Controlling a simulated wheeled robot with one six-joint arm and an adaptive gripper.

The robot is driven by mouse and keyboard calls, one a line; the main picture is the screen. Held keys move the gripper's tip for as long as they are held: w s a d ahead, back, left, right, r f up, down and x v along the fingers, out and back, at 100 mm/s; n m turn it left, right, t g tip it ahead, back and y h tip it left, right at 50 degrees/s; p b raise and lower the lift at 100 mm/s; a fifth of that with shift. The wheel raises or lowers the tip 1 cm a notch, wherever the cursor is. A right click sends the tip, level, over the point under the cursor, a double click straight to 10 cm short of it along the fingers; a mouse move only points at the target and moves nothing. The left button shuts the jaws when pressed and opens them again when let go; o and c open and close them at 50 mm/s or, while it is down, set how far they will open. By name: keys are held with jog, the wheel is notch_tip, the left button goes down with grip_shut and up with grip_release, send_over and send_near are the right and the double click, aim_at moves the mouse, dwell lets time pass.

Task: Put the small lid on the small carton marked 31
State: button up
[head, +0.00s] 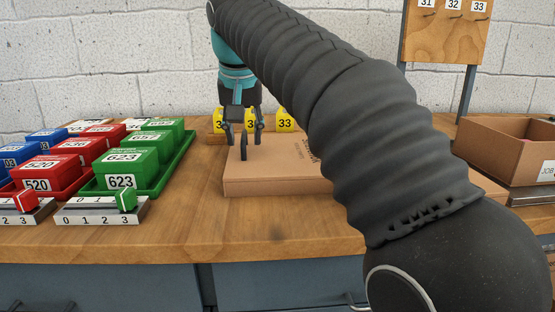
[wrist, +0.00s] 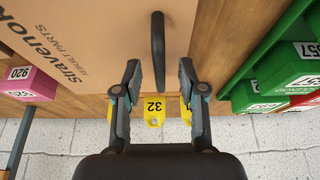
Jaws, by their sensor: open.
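A flat brown cardboard lid or closed box (head: 262,180) with printed lettering lies on the bench in the head view. A dark upright handle (head: 243,150) stands on it. In the wrist view the cardboard top (wrist: 105,30) and the handle (wrist: 158,50) show from above. My gripper (head: 243,138) is open and empty above the cardboard top. In the wrist view its fingertips (wrist: 159,68) lie on either side of the handle, with gaps; contact and exact height cannot be told. No carton marked 31 can be made out; my arm hides part of the bench.
Yellow numbered pieces (head: 285,121) stand behind the cardboard top. Green bins (head: 124,171), red bins (head: 47,172) and blue bins are at left, behind number sliders (head: 100,212). An open carton (head: 497,151) labelled JOB is at right. A board (head: 446,40) with numbered hooks stands behind.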

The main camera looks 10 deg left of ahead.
jog(key=shift+w+f, duration=0.25)
jog(key=shift+f, duration=0.3)
grip_shut()
jog(key=shift+r, duration=0.15)
